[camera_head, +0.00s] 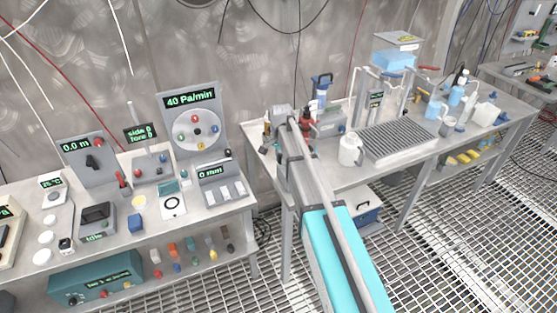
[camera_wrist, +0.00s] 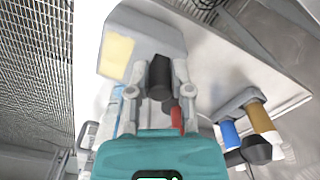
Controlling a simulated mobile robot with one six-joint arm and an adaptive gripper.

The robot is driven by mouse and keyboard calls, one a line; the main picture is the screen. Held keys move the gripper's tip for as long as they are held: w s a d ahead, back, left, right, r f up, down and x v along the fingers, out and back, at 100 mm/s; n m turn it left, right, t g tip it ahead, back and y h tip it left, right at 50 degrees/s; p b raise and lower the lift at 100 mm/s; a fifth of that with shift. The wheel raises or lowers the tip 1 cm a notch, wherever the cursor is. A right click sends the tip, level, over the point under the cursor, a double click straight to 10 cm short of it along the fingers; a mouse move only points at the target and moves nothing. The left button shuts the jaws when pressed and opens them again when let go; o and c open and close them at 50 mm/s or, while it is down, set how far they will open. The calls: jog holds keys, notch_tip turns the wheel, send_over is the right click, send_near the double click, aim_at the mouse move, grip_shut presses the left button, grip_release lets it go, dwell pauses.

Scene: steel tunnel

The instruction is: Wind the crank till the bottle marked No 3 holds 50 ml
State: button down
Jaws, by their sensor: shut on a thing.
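My gripper (camera_head: 282,117) is at the left end of the right-hand bench. In the wrist view its two fingers (camera_wrist: 159,92) are closed on a dark upright cylinder (camera_wrist: 160,72), which looks like the crank's knob. The knob stands beside a grey housing (camera_wrist: 150,32) with a pale yellow panel. The rest of the crank is hidden by my gripper and arm. A bottle marked No 3 cannot be picked out: bottles (camera_head: 456,94) stand at the bench's right end, but no label or fill level is readable.
On the right bench (camera_head: 375,179) stand a white jug (camera_head: 350,149), a ribbed grey tray (camera_head: 397,141) and a frame with a small green display (camera_head: 376,97). Blue and brown cylinders (camera_wrist: 262,117) sit close to my gripper's right. The left bench is crowded with instruments, including a dial panel (camera_head: 194,125).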

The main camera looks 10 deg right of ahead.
jog(key=shift+w, duration=0.1)
dwell(0.3)
jog(key=c, duration=0.5)
grip_release()
jog(key=shift+c, duration=0.2)
jog(key=shift+r, duration=0.15)
